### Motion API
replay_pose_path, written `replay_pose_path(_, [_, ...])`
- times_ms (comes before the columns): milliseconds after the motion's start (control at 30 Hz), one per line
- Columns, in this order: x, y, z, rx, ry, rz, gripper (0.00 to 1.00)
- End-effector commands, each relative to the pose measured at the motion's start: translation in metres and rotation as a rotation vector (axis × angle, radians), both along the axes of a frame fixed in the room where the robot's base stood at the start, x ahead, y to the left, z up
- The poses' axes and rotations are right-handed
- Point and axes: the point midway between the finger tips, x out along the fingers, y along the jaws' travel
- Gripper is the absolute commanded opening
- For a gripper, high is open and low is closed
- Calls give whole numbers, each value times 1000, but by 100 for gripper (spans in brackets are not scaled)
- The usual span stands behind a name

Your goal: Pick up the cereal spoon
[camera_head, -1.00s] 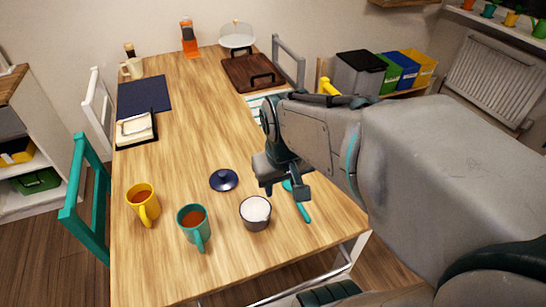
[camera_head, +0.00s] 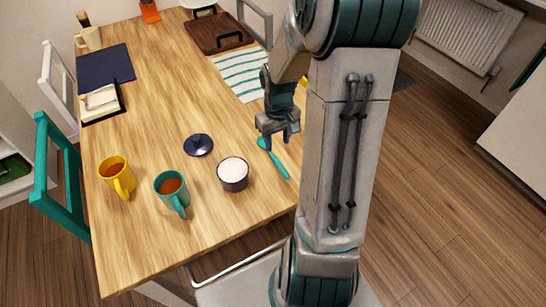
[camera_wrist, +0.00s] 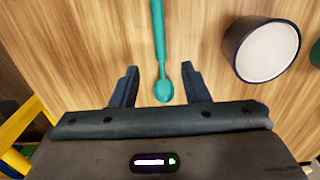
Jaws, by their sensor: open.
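The cereal spoon (camera_head: 278,165) is teal and lies on the wooden table near its right edge, right of the bowl of white contents. In the wrist view the spoon (camera_wrist: 159,50) runs up the picture, its rounded bowl end nearest me. My gripper (camera_head: 277,139) is over that end in the head view. In the wrist view my gripper (camera_wrist: 161,82) is open and empty, with the spoon's bowl end seen between its two fingers. I cannot tell exactly how high the fingers are above the table.
The dark bowl (camera_head: 233,174) stands close beside the spoon and also shows in the wrist view (camera_wrist: 262,50). A dark blue lid (camera_head: 198,145), a teal mug (camera_head: 172,190) and a yellow mug (camera_head: 117,176) stand further left. A striped mat (camera_head: 243,74) lies behind.

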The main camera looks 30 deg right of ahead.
Motion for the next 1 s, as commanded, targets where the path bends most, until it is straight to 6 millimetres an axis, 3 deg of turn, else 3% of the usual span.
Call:
replay_pose_path(100, [-1,0,-21,1,3,1,42])
replay_pose_path(367, [1,0,-38,0,1,0,42])
replay_pose_path(700, [4,1,-80,2,0,0,42])
replay_pose_path(1000, [5,1,-84,1,-2,-1,42])
